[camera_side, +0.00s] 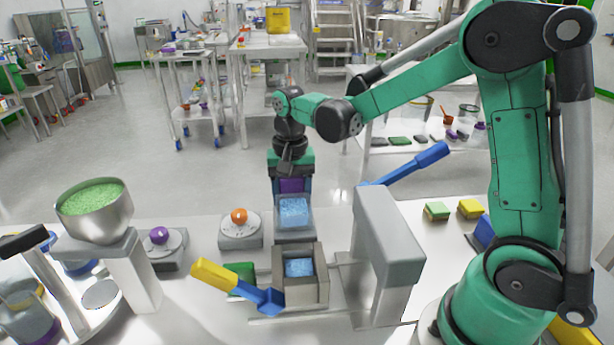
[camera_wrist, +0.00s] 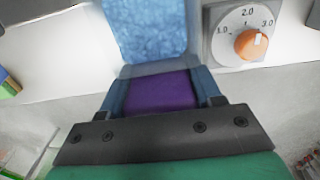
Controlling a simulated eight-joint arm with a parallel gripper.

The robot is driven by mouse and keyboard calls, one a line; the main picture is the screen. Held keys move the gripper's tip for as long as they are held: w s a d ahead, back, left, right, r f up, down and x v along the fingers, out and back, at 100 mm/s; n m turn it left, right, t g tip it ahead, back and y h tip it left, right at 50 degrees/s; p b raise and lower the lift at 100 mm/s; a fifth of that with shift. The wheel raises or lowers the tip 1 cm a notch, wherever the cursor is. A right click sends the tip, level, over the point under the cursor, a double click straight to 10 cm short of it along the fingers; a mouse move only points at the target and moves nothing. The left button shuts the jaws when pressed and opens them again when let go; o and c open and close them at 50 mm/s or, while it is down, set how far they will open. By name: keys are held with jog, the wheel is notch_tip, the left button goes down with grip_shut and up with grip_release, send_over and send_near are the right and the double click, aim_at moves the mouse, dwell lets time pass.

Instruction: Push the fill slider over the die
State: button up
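The fill slider (camera_side: 294,213) is a clear box of blue granules with a purple handle (camera_side: 291,186) at its back. It stands behind the grey die block (camera_side: 322,283), whose square opening also shows blue material (camera_side: 299,267). The slider is not over that opening. My gripper (camera_side: 291,190) is at the slider's back, its blue fingers on both sides of the purple handle and seemingly touching it. In the wrist view the handle (camera_wrist: 158,91) lies between the fingers (camera_wrist: 160,88), with the blue-filled slider (camera_wrist: 148,28) beyond. The die is not visible there.
A grey press housing (camera_side: 388,250) with a blue lever (camera_side: 405,164) stands right of the die. A yellow-and-blue handle (camera_side: 236,284) lies left of it, near a green block. A dial with an orange knob (camera_side: 239,217) stands left of the slider. A bowl of green granules (camera_side: 92,208) is farther left.

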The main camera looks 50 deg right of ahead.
aim_at(297, 247)
grip_shut()
jog(key=s+a, duration=0.7)
jog(key=shift+a, duration=0.1)
jog(key=o, duration=1)
grip_release()
jog(key=shift+s, duration=0.1)
jog(key=shift+r, duration=0.1)
jog(key=shift+w+d+r, duration=0.1)
jog(key=shift+r, duration=1.3)
jog(key=shift+w+d+r, duration=0.1)
jog(key=shift+r, duration=1.25)
